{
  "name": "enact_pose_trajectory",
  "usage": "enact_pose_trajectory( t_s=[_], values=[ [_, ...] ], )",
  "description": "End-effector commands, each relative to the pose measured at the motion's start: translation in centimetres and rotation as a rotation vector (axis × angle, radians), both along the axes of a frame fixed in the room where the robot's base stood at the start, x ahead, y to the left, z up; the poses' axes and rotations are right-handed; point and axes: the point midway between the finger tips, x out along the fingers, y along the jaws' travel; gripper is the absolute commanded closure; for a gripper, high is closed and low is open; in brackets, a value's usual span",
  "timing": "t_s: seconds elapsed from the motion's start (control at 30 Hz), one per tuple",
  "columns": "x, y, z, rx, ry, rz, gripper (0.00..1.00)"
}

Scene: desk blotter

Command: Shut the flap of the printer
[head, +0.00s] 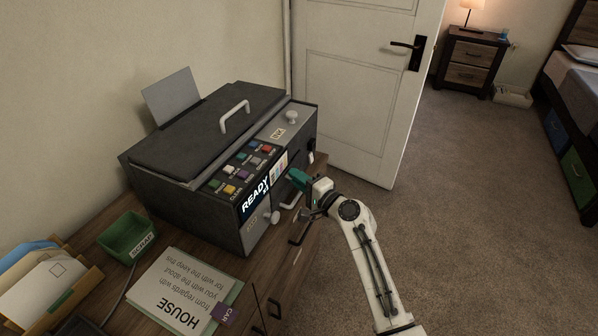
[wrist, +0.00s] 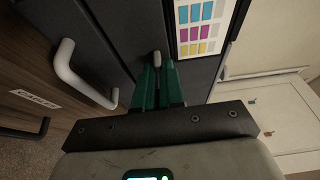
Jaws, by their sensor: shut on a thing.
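The dark grey printer (head: 160,172) stands on a wooden desk, with a lit READY screen (head: 256,198) on its front. The colour-patch label (head: 279,168) on its front also shows in the wrist view (wrist: 202,25). My gripper (head: 298,181) is at the printer's right front. In the wrist view, its green fingers (wrist: 158,80) are shut on a small pale knob (wrist: 157,59) against a grey panel. I cannot tell for certain which panel is the flap, or how far it stands open. A white bar handle (wrist: 72,80) is left of the fingers.
The printer's top lid has a white handle (head: 235,117). A white door (head: 358,90) stands behind. The carpet (head: 470,200) at right is clear.

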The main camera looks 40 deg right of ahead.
Motion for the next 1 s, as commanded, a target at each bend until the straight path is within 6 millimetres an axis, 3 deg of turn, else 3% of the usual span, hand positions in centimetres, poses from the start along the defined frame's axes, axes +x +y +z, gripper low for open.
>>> enact_pose_trajectory(
  t_s=[0.37, 0.4, 0.63, 1.0],
  values=[
    [0.05, 0.06, -0.06, -0.005, 0.008, 0.001, 1.0],
    [0.05, 0.06, -0.05, -0.005, 0.008, 0.001, 0.89],
    [0.04, 0.03, -0.01, -0.004, 0.007, 0.001, 0.67],
    [-0.85, 0.02, -0.09, -0.004, 0.008, -0.001, 0.66]
  ],
)
